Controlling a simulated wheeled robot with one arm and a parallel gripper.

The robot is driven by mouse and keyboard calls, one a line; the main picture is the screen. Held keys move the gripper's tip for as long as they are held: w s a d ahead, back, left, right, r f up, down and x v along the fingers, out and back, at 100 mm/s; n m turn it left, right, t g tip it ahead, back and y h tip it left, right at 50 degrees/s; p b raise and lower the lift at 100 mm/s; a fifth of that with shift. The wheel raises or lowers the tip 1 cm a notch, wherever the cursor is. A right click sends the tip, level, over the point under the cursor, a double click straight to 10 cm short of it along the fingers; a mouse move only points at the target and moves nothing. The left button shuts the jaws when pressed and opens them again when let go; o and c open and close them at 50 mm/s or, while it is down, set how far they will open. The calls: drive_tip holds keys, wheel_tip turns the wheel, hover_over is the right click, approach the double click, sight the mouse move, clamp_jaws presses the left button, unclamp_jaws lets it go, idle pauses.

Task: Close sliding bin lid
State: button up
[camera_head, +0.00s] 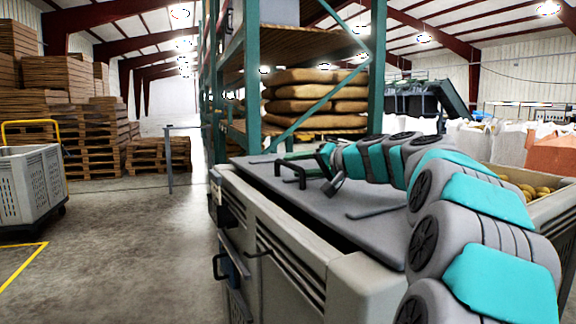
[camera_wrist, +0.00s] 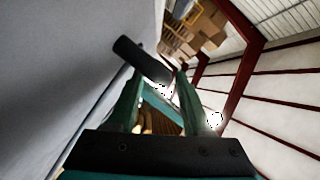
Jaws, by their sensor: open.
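The grey sliding lid (camera_head: 262,176) lies flat across the top of the large grey bin (camera_head: 300,236) in the head view. A dark gap shows along the lid's near edge, beside the bin rim. A black bar handle (camera_head: 291,172) stands on the lid. My gripper (camera_head: 324,154) is low over the lid, just right of the handle, with green fingers. In the wrist view, my gripper (camera_wrist: 158,76) is open, and a black bar (camera_wrist: 142,60), apparently the handle, lies at the fingertips. I cannot tell whether they touch. My arm hides the lid's right part.
A teal rack (camera_head: 376,75) with stacked sacks (camera_head: 318,90) stands behind the bin. Potatoes (camera_head: 535,188) show at the right, beyond my arm. A wheeled grey crate (camera_head: 30,185) and wooden pallets (camera_head: 95,150) stand at the left. The floor between is clear.

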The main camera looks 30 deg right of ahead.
sight(290, 166)
drive_tip(key=shift+x, duration=1.5)
drive_tip(key=shift+c, duration=0.2)
clamp_jaws()
